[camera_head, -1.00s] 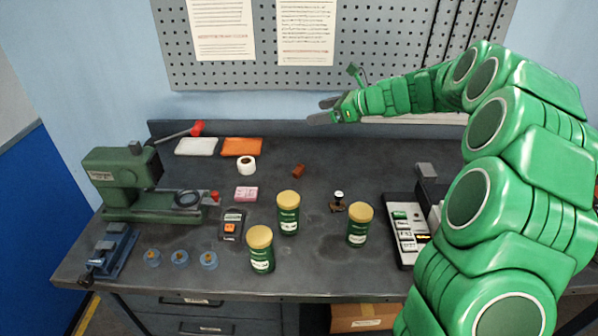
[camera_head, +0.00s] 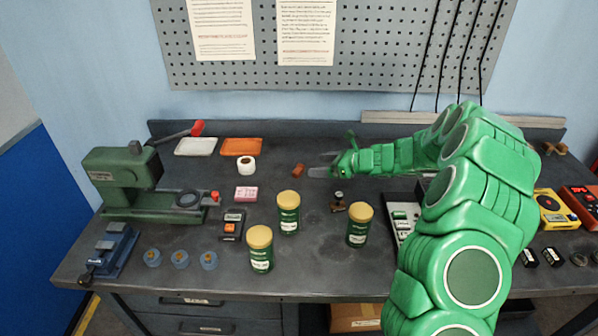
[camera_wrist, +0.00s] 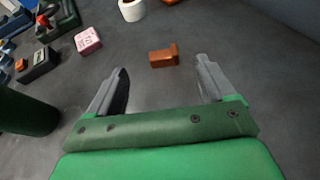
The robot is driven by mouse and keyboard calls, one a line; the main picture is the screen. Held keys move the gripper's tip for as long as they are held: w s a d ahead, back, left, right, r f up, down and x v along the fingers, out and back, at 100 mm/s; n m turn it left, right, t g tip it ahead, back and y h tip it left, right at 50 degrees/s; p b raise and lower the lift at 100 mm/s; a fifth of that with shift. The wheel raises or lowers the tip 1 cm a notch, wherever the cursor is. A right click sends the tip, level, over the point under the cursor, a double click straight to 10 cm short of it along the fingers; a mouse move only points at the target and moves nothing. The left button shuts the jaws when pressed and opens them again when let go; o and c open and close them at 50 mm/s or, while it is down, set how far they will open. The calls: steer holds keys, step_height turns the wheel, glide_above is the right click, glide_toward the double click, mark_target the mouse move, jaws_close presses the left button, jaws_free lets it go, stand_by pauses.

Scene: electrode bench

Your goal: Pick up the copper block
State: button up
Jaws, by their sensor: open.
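The copper block (camera_head: 298,170) is a small reddish-brown piece lying on the dark bench, near its middle.
Green jars with yellow lids (camera_head: 288,214) stand in front of the block. A white tape roll (camera_head: 246,163) and a pink box (camera_head: 245,194) lie to its left. A small stamp-like tool (camera_head: 339,201) stands to its front right. The bench around the block is clear.

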mark_target(300, 170)
step_height(300, 170, down, 2)
steer(key=shift+f, duration=0.1)
steer(key=shift+w+a+f, duration=0.1)
steer(key=shift+w+a, duration=0.05)
steer(key=shift+a, duration=0.05)
steer(key=shift+r+x, duration=0.1)
steer(key=shift+x, duration=1.7)
steer(key=shift+r+x, duration=0.15)
steer(key=shift+x, duration=1.7)
steer(key=shift+w, duration=0.15)
steer(key=c, duration=1.3)
steer(key=shift+r, duration=0.1)
steer(key=shift+c, duration=0.2)
